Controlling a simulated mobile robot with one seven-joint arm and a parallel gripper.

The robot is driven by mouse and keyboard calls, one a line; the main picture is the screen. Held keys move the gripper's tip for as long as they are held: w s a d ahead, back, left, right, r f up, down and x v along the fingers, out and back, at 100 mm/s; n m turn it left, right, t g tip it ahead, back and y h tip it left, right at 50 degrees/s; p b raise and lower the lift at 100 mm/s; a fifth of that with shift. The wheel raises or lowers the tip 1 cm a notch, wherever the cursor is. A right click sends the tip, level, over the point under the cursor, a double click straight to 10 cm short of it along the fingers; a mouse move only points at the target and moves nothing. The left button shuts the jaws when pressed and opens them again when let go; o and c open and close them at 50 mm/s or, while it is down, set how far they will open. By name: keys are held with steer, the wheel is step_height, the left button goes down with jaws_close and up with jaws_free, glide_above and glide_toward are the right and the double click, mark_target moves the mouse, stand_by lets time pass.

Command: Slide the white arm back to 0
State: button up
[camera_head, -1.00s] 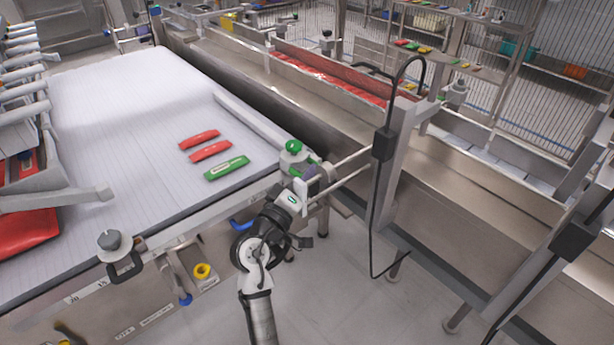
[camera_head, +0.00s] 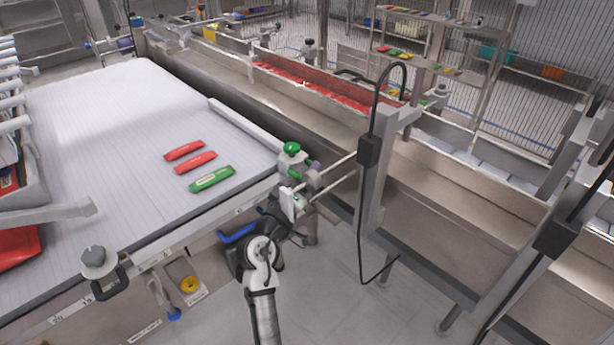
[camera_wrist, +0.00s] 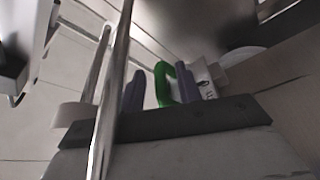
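A long white arm (camera_head: 245,126) lies along the right side of the white belt. Its near end meets a clamp with a green knob (camera_head: 291,149) at the belt's front corner. A second white arm (camera_head: 45,216) reaches over the belt at the left, by a grey knob (camera_head: 95,258). My gripper (camera_head: 303,178) is at the green-knobbed clamp. In the wrist view, my gripper's two dark fingers (camera_wrist: 160,88) stand apart on either side of a green handle (camera_wrist: 160,75). A gap shows left of the handle; contact on the right is unclear.
Two red packs (camera_head: 190,157) and a green pack (camera_head: 212,179) lie on the belt. Metal rods (camera_head: 335,176) cross from the clamp to a grey post (camera_head: 376,170) with a black cable. A numbered scale runs along the front edge. Floor shows between the machines.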

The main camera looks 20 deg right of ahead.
steer(key=b+v, duration=0.4)
steer(key=v, duration=0.9)
steer(key=shift+s+a, duration=0.15)
steer(key=shift+a, duration=0.2)
steer(key=shift+f, duration=0.1)
steer(key=shift+s, duration=0.1)
